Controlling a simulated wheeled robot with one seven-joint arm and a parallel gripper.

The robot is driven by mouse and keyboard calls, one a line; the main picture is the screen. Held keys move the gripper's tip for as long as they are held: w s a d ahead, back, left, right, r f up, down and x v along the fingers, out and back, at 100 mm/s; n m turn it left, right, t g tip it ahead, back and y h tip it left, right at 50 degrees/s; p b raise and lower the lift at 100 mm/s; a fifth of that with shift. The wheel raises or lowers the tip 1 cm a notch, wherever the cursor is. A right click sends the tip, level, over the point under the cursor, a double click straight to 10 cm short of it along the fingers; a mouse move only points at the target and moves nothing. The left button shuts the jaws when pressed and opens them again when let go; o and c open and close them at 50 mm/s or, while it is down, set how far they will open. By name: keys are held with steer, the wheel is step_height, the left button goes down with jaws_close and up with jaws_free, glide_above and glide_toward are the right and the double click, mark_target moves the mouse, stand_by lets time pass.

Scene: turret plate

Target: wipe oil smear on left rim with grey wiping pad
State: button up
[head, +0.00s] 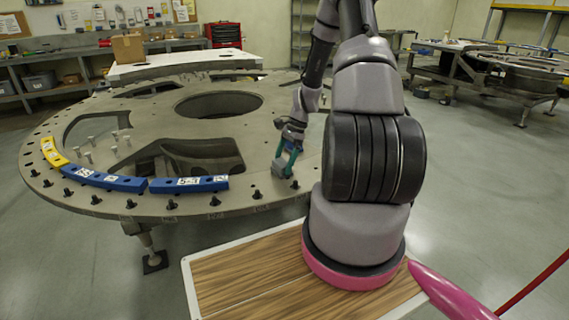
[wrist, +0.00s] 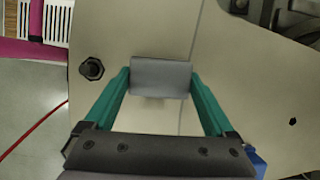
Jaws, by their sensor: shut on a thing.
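My gripper (head: 287,160) is over the near right part of the round turret plate (head: 255,125), pointing down. In the wrist view its teal fingers (wrist: 160,80) are shut on the two ends of the grey wiping pad (wrist: 161,70). The pad also shows in the head view (head: 281,169), at or just above the plate surface; I cannot tell if it touches. A dark bolt (wrist: 92,69) stands left of the pad in the wrist view. I cannot make out an oil smear in either view.
Blue segments (head: 189,184) and a yellow segment (head: 53,152) lie along the plate's left and near rim. Black bolts line the edge. Several upright pins (head: 115,138) stand at the left. The plate has large cutouts (head: 219,104). The floor at left is clear.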

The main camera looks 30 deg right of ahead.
step_height(320, 180, up, 3)
steer(key=shift+d+f, duration=0.15)
steer(key=shift+r, duration=2.75)
steer(key=shift+s, duration=0.1)
steer(key=shift+s, duration=0.1)
steer(key=shift+f, duration=0.15)
steer(key=shift+f, duration=0.1)
